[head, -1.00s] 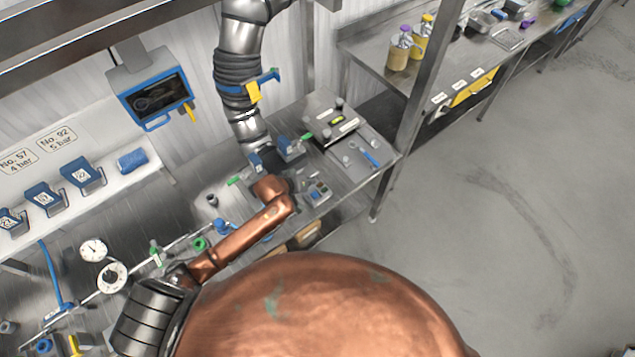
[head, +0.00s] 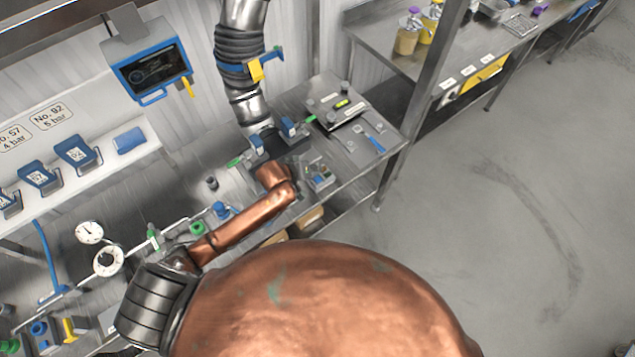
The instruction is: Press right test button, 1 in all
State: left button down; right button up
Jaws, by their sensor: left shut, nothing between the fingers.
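My left arm comes in from the lower left, and its copper forearm ends over the workbench. My left gripper (head: 285,163) is a small dark shape beyond the copper wrist. It is shut and empty, partly hidden by my wrist and hard to separate from the dark fixture with blue clips (head: 288,127) behind it. A small grey box with coloured buttons (head: 320,177) stands on the bench just right of my wrist. I cannot tell which of its buttons is the right test button, or whether my gripper touches anything. My right gripper is not in view.
A ribbed metal duct (head: 240,50) hangs down to the fixture. A plate (head: 337,108) and a blue-handled tool (head: 376,144) lie right of the fixture. A steel post (head: 425,90) stands at right; the floor (head: 520,200) beyond is clear.

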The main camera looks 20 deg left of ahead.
aim_at(321, 175)
pick_arm(q)
notch_tip(321, 175, down, 4)
jog(key=b, duration=0.2)
jog(key=shift+r+b, duration=0.25)
jog(key=shift+b, duration=0.1)
jog(key=shift+f, duration=0.75)
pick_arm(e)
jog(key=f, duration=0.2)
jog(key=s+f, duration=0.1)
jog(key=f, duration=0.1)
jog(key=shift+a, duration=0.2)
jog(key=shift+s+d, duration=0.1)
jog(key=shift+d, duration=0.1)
pick_arm(q)
jog(key=shift+f, duration=0.1)
jog(key=shift+d+f, duration=0.1)
jog(key=shift+f, duration=0.2)
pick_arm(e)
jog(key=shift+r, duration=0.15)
pick_arm(q)
jog(key=shift+f, duration=0.25)
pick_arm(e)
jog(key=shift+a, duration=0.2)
